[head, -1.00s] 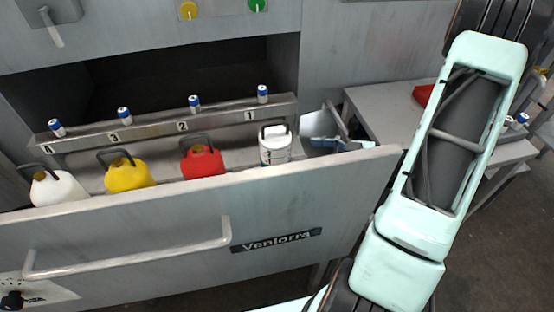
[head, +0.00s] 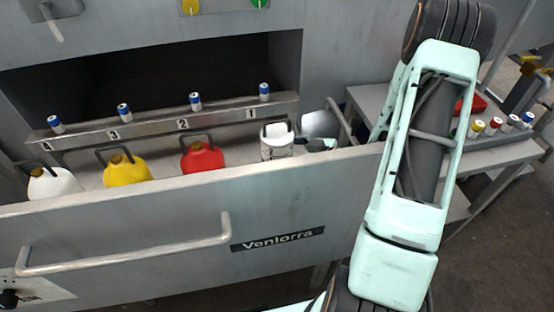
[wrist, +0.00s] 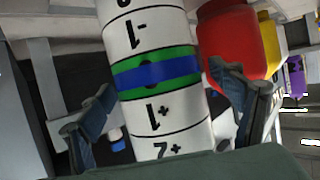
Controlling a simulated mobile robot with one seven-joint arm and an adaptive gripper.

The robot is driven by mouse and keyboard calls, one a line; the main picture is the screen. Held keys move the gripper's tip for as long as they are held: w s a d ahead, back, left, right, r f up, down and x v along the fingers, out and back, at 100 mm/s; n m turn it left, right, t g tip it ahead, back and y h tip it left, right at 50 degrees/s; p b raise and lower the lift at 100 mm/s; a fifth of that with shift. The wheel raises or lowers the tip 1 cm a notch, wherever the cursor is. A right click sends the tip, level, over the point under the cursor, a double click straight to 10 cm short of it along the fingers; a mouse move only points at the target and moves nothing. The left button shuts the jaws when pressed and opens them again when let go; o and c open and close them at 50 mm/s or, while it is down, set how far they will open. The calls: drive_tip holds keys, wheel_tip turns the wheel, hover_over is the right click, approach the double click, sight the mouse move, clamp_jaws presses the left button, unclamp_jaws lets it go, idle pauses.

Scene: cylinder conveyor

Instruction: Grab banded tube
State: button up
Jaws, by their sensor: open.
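The banded tube (wrist: 158,75) is a white cylinder with black marks and a green and blue band. It fills the middle of the wrist view, with its marks upside down. In the head view a white cylinder (head: 277,144), seemingly the same tube, stands in the open drawer below label 1. My gripper (wrist: 163,85) is open, with one blue-grey finger on each side of the tube. I cannot tell whether either finger touches it. In the head view my gripper (head: 322,145) is just right of the tube, partly hidden by the drawer front.
Red (head: 203,158), yellow (head: 128,172) and white (head: 52,184) jugs stand left of the tube. A rail (head: 160,130) with blue-capped bottles runs behind them. The drawer front (head: 200,240) rises before them. A side table (head: 505,152) at right holds capped bottles.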

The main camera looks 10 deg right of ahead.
drive_tip(key=shift+r, duration=0.1)
drive_tip(key=c, duration=1.7)
